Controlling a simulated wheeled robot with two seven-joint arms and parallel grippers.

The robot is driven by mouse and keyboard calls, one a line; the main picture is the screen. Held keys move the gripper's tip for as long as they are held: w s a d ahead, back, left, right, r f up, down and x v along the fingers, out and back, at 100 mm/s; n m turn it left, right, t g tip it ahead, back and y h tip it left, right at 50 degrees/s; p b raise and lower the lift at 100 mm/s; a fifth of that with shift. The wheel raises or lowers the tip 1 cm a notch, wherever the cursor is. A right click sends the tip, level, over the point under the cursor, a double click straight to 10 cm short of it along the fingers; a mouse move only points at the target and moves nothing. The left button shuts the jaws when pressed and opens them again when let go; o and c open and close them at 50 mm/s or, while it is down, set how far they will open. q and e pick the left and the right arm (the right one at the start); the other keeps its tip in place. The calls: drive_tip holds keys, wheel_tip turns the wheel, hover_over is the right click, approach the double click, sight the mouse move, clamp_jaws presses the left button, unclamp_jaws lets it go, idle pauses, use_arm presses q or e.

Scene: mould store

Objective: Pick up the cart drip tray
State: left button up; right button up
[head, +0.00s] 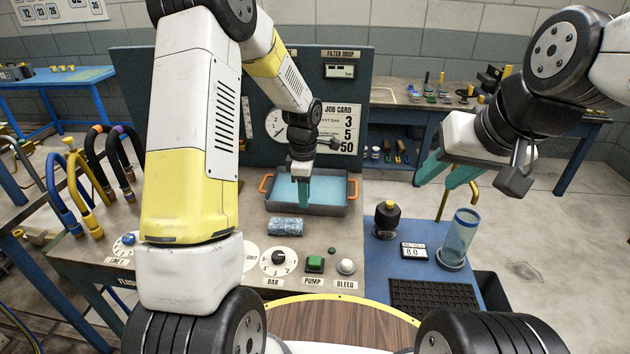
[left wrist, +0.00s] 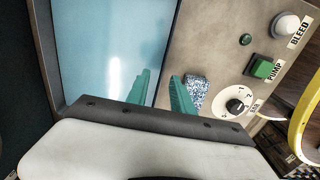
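The drip tray (head: 335,210) is a grey rectangular pan with pale blue inside and orange handles at its left and right ends. It sits on the bench below the job card. My left gripper (head: 303,204) points down at the tray's near side, with green fingers. In the left wrist view the tray (left wrist: 172,45) fills the upper left. There the left fingers (left wrist: 160,75) are apart, one over the tray's inside and one over its near wall or just outside; contact cannot be told. My right gripper (head: 437,183) is open and empty, above the blue table at the right.
The pump button (head: 314,264), bar knob (head: 278,262) and bleed knob (head: 346,266) are nearer. A black bottle (head: 387,219) and clear cylinder (head: 459,238) stand right. A panel (head: 352,82) rises behind.

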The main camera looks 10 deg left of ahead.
sight(305, 213)
use_arm(q)
wheel_tip(305, 213, down, 3)
drive_tip(key=shift+s+f, duration=0.15)
drive_tip(key=shift+c, duration=0.2)
clamp_jaws()
idle(1.2)
